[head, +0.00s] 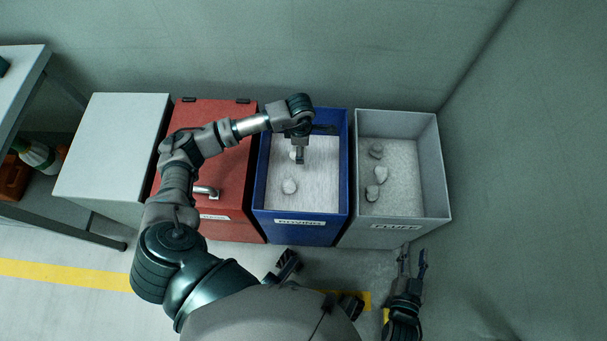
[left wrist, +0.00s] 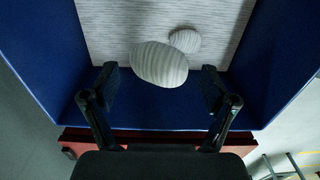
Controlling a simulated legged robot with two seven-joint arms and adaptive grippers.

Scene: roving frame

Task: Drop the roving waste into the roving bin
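The blue roving bin (head: 300,229), labelled ROVING, stands between a red box and a grey bin. My left gripper (head: 299,158) is above its inside, pointing down. In the left wrist view the fingers (left wrist: 158,92) are spread apart and touch nothing that I can see. A larger pale ribbed roving piece (left wrist: 159,64) shows just beyond the fingertips, between them, and overlaps a smaller piece (left wrist: 185,40). My right gripper (head: 412,264) is open and empty, low at the right.
The grey bin (head: 392,232), labelled FLUFF, holds several pale lumps. The red box (head: 233,140) has a closed lid with a handle. A grey cabinet (head: 112,140) and a table (head: 20,80) stand left. Walls close in behind and at the right.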

